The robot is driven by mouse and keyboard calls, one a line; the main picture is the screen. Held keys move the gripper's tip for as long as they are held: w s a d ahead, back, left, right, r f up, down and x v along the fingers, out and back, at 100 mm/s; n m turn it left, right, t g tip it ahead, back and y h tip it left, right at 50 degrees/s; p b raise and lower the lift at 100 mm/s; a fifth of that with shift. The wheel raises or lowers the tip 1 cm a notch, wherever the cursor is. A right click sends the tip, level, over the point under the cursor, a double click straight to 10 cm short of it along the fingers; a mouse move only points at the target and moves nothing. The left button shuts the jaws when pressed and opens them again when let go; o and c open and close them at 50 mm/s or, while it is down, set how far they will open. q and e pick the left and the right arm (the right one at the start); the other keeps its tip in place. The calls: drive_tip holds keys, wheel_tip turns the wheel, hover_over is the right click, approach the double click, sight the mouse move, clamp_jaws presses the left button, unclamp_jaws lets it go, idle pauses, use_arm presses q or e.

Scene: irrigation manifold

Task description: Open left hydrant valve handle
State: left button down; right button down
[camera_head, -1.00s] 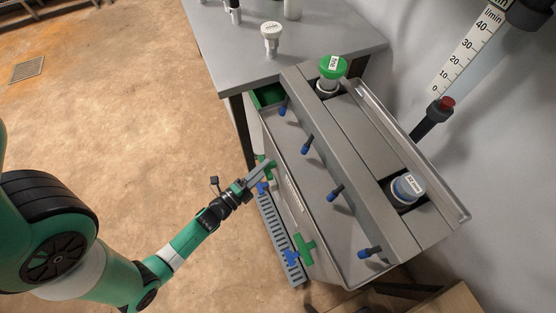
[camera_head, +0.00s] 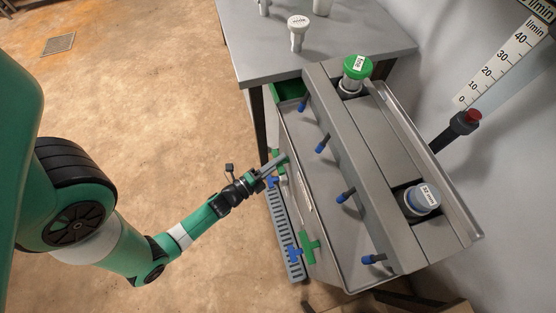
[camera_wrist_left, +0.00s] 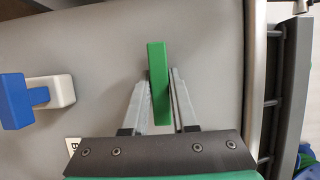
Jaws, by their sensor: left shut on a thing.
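The left hydrant valve handle, a green bar (camera_wrist_left: 158,85), stands between the two fingers of my left gripper (camera_wrist_left: 160,100) in the left wrist view. The fingers are shut on it, and its end sticks out past the fingertips. In the head view my left gripper (camera_head: 279,165) is at the far end of the manifold's front face, and it partly hides this handle (camera_head: 276,154). A second green handle (camera_head: 310,246) sits nearer on the same face, apart from the gripper. My right gripper is not in view.
Blue outlets (camera_head: 272,183) stick out below the handles, above a grey slotted tray (camera_head: 281,236). A grey table (camera_head: 345,30) holds a white-capped fitting (camera_head: 298,24). The floor at left is clear.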

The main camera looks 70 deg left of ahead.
use_arm(q)
drive_tip(key=shift+r+p, duration=0.15)
drive_tip(key=shift+p, duration=0.25)
drive_tip(key=n+g+h+p, duration=0.1)
drive_tip(key=n+p, duration=0.3)
drive_tip(key=p, duration=0.2)
drive_tip(key=n+g+h+p, duration=0.1)
drive_tip(key=n+h+p, duration=0.1)
drive_tip(key=n+p, duration=0.2)
drive_tip(key=shift+r+p, duration=0.15)
drive_tip(key=shift+p, duration=1.6)
drive_tip(key=shift+a+n+g+h+p, duration=0.1)
drive_tip(key=shift+n+g+h+p, duration=0.2)
drive_tip(key=shift+n+h+p, duration=0.6)
drive_tip(key=shift+n+p, duration=0.2)
drive_tip(key=shift+n, duration=0.2)
drive_tip(key=shift+f+n+h, duration=0.25)
drive_tip(key=shift+n+h, duration=0.35)
drive_tip(key=shift+n, duration=0.2)
drive_tip(key=shift+n+g+h, duration=0.3)
drive_tip(key=shift+n+h, duration=0.3)
drive_tip(key=shift+n, duration=0.2)
drive_tip(key=c, duration=0.7)
unclamp_jaws()
